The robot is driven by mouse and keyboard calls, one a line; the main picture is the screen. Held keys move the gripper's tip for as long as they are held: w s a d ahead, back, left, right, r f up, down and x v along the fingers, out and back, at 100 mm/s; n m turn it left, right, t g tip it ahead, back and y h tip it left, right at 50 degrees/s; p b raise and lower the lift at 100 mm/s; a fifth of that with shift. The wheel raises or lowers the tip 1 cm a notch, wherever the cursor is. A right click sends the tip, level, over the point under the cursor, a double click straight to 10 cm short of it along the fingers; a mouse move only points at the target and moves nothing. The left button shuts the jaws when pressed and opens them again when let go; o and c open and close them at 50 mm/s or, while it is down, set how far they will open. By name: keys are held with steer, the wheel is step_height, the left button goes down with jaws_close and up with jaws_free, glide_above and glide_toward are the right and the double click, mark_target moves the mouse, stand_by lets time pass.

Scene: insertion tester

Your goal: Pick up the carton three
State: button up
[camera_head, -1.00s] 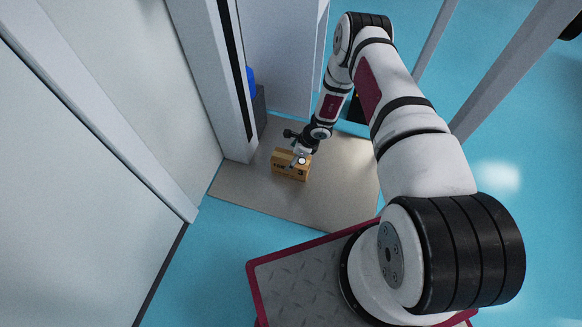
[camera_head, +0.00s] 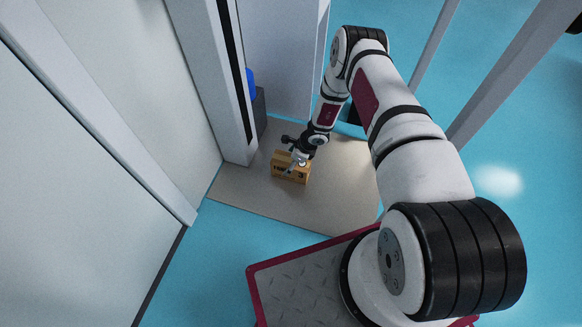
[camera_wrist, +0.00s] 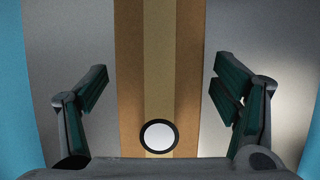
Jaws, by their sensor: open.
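The carton three (camera_head: 290,172) is a small brown box with dark print and a "3" on its front. It stands on the beige floor mat in the head view. My gripper (camera_head: 294,164) is over the top of the carton, pointing down. In the wrist view the carton (camera_wrist: 130,60) is a brown band with a paler tape strip along its middle. It lies between the two spread fingers of my gripper (camera_wrist: 160,88), with a gap on each side. The gripper is open and holds nothing. The head view does not show how far the fingertips reach down the carton's sides.
The beige mat (camera_head: 240,190) lies on a blue floor (camera_head: 215,235). A grey-white post (camera_head: 215,80) and wall panels stand close on the left. A dark grey box with a blue item (camera_head: 251,82) is behind the carton. The mat right of the carton is clear.

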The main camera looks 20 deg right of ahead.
steer(key=c, duration=1.8)
